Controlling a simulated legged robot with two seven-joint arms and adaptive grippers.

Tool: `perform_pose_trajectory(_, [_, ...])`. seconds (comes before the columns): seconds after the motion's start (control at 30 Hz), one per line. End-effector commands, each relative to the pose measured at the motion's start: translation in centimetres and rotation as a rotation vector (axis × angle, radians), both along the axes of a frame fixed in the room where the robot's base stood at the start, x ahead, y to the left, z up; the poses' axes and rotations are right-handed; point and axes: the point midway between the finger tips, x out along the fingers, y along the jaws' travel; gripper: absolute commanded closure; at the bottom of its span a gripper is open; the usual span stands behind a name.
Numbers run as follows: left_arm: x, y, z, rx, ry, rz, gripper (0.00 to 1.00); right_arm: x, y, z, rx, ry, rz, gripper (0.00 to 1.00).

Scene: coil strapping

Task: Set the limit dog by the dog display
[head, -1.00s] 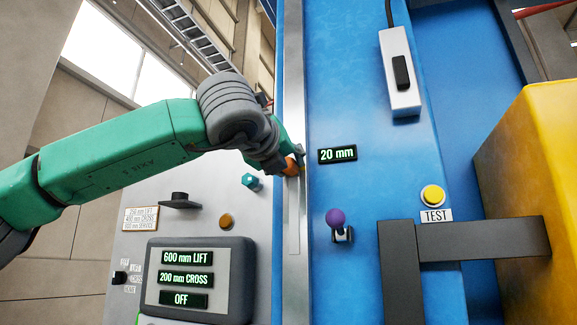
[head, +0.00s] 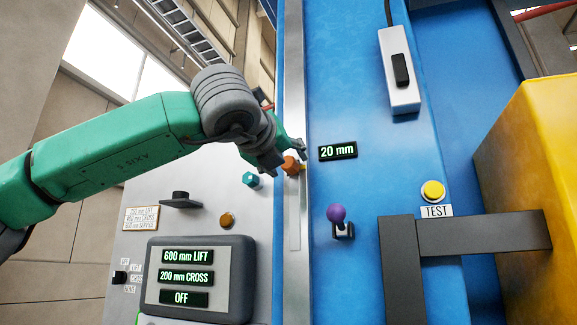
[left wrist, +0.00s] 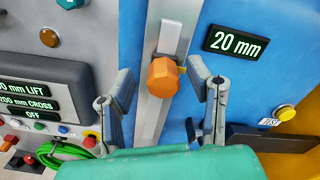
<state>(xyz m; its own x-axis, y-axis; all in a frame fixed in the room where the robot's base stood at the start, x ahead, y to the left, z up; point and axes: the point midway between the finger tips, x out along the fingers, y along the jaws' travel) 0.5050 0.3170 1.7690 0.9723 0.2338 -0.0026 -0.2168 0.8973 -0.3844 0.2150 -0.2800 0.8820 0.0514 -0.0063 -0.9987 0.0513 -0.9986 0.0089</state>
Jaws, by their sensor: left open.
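The limit dog is an orange knob (head: 291,165) on a vertical metal rail (head: 294,215); it also shows in the left wrist view as an orange faceted knob (left wrist: 163,77) with a light block (left wrist: 171,37) behind it. The dog display (head: 337,151), to the right of the rail, reads 20 mm; it also shows in the left wrist view (left wrist: 235,43). My left gripper (head: 285,158) is open at the knob. In the left wrist view its fingers (left wrist: 159,72) stand apart on either side of the knob, with gaps visible. My right gripper is not in view.
A grey panel (head: 242,285) at lower left reads 600 mm LIFT, 200 mm CROSS and OFF. A teal knob (head: 251,181) sits left of the rail. A purple-topped lever (head: 336,215) and a yellow TEST button (head: 433,191) are to the right. A dark bracket (head: 480,239) joins a yellow block.

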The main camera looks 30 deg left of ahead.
Motion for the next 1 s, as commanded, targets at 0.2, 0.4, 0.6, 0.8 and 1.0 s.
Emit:
perform_pose_trajectory(0.2, [-4.5, -1.1, 0.1, 0.002, -0.003, -0.003, 0.54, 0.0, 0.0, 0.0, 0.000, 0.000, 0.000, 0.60])
perform_pose_trajectory(0.4, [-8.0, -1.9, -0.1, 0.000, 0.001, -0.001, 0.54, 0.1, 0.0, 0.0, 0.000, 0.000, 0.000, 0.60])
perform_pose_trajectory(0.6, [-9.7, -2.2, -0.2, -0.001, 0.003, 0.000, 0.54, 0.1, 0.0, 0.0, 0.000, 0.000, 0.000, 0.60])
perform_pose_trajectory(0.8, [-10.0, -2.3, -0.2, -0.002, 0.003, 0.001, 0.54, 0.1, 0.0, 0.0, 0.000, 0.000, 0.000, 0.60])
perform_pose_trajectory(1.0, [-10.0, -2.3, -0.2, -0.001, 0.003, 0.000, 0.54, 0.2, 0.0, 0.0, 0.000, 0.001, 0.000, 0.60])
